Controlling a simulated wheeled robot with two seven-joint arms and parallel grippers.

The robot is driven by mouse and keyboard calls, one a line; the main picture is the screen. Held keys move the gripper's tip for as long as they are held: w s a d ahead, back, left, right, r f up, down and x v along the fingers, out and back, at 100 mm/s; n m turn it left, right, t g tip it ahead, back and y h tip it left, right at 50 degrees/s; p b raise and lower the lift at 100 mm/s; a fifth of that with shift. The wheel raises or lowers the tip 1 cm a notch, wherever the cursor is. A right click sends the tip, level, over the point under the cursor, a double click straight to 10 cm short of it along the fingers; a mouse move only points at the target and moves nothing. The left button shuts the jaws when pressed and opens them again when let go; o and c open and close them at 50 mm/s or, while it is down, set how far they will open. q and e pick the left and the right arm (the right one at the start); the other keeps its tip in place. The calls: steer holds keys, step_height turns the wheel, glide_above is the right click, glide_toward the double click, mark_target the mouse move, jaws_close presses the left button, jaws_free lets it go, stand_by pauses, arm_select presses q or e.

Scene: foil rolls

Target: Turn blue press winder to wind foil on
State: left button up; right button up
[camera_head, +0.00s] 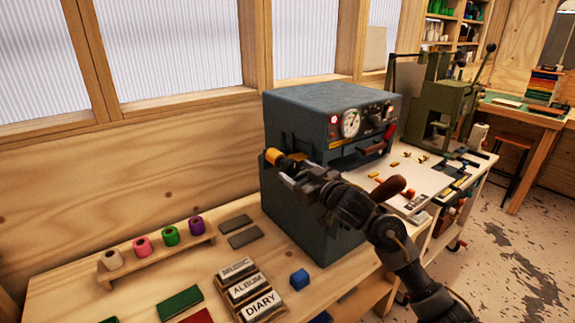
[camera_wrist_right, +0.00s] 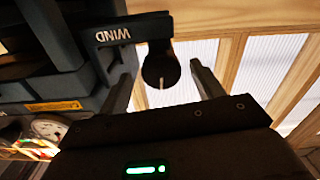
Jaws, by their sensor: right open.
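The blue press (camera_head: 325,98) stands on the wooden bench; it also shows at the left of the right wrist view (camera_wrist_right: 45,30). In that view a black bracket marked WIND (camera_wrist_right: 118,32), upside down, sticks out from the press. The round dark winder knob (camera_wrist_right: 158,68), with a pale pointer line, is at its end. My right gripper (camera_wrist_right: 163,75) is open, with one finger on each side of the knob; I cannot tell whether they touch it. In the head view my right gripper (camera_head: 287,180) is at the press's left side, beside an orange cylinder (camera_head: 273,157). My left gripper is not seen.
Small foil rolls (camera_head: 170,236) stand on a wooden rack at left. A green machine (camera_head: 440,110) stands behind right.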

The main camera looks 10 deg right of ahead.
mark_target(294, 169)
steer(key=x, duration=0.3)
steer(key=shift+w+a+r, duration=0.15)
steer(key=shift+w+a, duration=0.05)
steer(key=shift+w, duration=0.05)
steer(key=shift+w+a+p, duration=0.15)
steer(key=shift+w+p, duration=0.15)
steer(key=shift+w, duration=0.15)
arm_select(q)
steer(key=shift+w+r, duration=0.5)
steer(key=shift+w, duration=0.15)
arm_select(e)
steer(key=c, duration=1)
